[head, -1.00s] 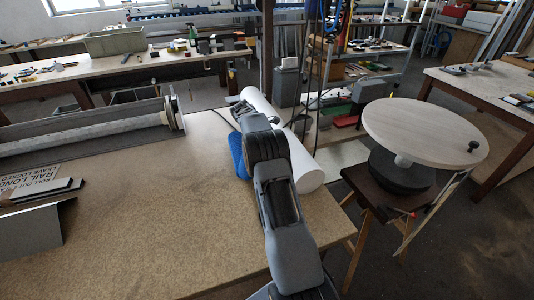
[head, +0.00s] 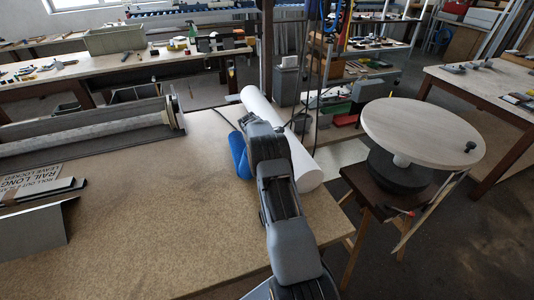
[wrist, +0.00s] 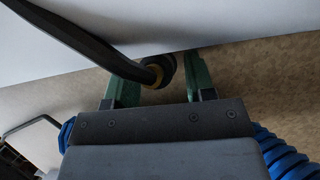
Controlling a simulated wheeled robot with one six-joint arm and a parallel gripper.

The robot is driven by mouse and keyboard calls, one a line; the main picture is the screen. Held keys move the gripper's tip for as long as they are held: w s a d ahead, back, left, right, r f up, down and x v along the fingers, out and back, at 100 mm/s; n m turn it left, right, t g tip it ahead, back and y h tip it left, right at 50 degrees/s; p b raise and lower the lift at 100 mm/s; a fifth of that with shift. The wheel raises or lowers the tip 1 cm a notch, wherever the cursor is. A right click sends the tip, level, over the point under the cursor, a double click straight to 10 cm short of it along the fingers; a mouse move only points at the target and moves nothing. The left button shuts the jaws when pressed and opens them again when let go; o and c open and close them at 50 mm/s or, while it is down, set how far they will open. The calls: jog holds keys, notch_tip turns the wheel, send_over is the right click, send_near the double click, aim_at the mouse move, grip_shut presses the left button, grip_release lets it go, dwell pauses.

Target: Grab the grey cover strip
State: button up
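A bent grey metal piece (head: 40,226), which looks like the grey cover strip, lies at the left edge of the tan table (head: 150,215), partly cut off by the frame. In the head view my gripper is hidden behind my arm, near the white roll (head: 308,176), well right of the grey piece. In the wrist view my gripper (wrist: 158,68) shows two green fingers spread apart. A dark bar (wrist: 80,38) with a round, yellow-ringed end crosses in front of them; I cannot tell whether it touches them. No grey strip is recognisable in the wrist view.
A long shutter roller in a grey housing (head: 90,137) lies along the table's back left. A printed card (head: 28,182) and dark-edged slats (head: 62,186) lie near the grey piece. The table middle is clear. A round-topped stand (head: 424,130) is at the right.

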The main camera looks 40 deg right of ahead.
grip_shut()
dwell(0.4)
